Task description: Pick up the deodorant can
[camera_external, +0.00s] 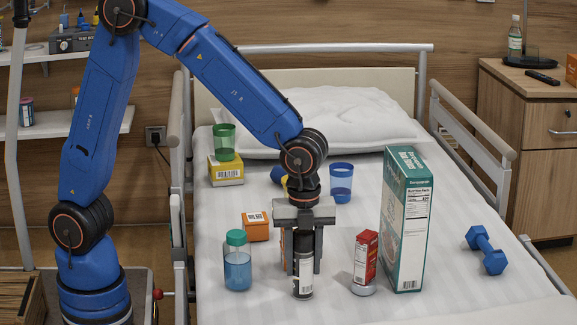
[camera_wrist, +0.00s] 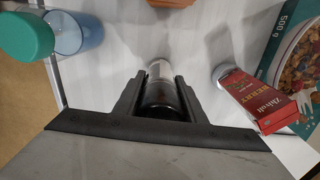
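The deodorant can (camera_external: 303,284), dark on top with a white label, stands upright on the bed near the front. My gripper (camera_external: 304,262) points straight down over it, with one finger on each side of its upper part. In the wrist view the can (camera_wrist: 160,72) sits between the two dark fingers (camera_wrist: 160,95). The fingers are very close to its sides, and I cannot tell whether both touch it. The fingers cover part of its sides.
A green-lidded blue bottle (camera_external: 237,262) stands left of the can, an orange box (camera_external: 257,228) behind-left. A small red box (camera_external: 366,256) with a silver round thing (camera_external: 363,289) at its foot and a tall cereal box (camera_external: 405,222) stand right. A blue dumbbell (camera_external: 485,250) lies farther right.

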